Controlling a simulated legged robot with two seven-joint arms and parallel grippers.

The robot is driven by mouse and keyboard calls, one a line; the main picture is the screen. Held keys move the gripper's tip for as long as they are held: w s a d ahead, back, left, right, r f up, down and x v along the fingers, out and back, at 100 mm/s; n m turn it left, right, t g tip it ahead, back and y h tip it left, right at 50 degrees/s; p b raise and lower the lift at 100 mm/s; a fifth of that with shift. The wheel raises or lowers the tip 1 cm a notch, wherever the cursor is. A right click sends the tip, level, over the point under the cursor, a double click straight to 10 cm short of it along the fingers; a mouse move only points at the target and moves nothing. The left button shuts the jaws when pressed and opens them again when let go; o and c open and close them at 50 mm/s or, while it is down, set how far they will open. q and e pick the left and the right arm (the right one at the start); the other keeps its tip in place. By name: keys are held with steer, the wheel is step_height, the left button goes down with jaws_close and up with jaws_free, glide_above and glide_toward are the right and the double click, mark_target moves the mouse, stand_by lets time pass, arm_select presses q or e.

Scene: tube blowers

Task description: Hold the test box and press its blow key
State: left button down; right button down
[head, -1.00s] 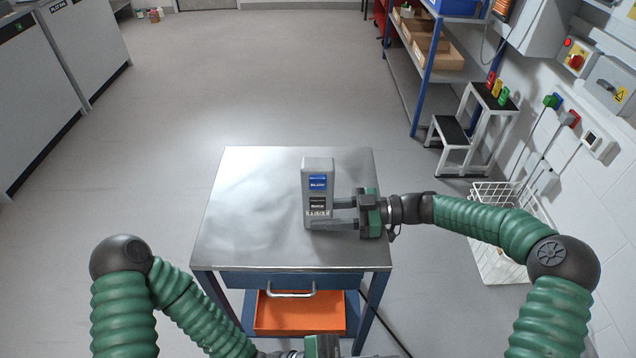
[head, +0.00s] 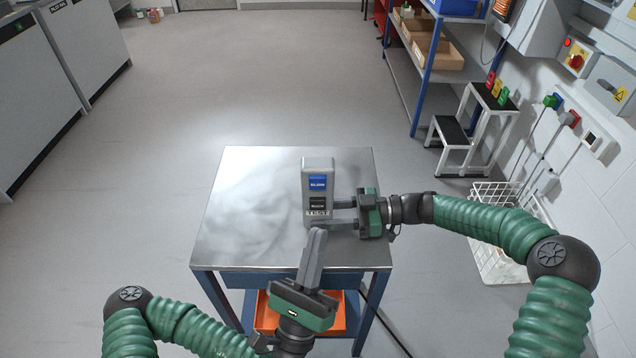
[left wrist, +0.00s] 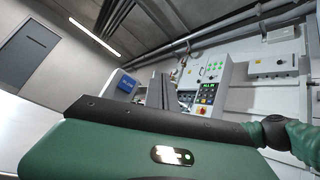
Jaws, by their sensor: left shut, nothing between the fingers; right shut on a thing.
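The test box (head: 318,193) is a grey upright box on the steel table top (head: 250,215). Its front has a blue key (head: 317,182) with white lettering and a black label below it. My right gripper (head: 340,215) is shut on the lower part of the box from the right. My left gripper (head: 317,240) is shut and empty, its fingers pointing up just in front of the box's lower front. I cannot tell whether the tips touch it. In the left wrist view, part of the blue key (left wrist: 127,82) shows beyond my closed fingers (left wrist: 162,92).
Below the table top are a blue drawer and an orange tray (head: 268,318). A white wire basket (head: 490,255) and a step stool (head: 465,130) stand to the right. The left part of the table top is clear.

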arm_select(q)
glide_toward(321, 179)
steer(key=shift+s+r+x, duration=0.1)
steer(key=shift+s+x, duration=0.05)
steer(key=shift+x, duration=0.7)
steer(key=shift+s+r+x, duration=0.15)
steer(key=shift+x, duration=0.7)
steer(key=shift+s+r+x, duration=0.1)
steer(key=shift+x, duration=0.7)
steer(key=shift+d, duration=0.15)
steer(key=shift+w+r, duration=0.1)
steer(key=shift+w, duration=0.25)
steer(key=shift+w, duration=0.45)
stand_by(0.5)
steer(key=shift+s, duration=0.9)
steer(key=s, duration=0.5)
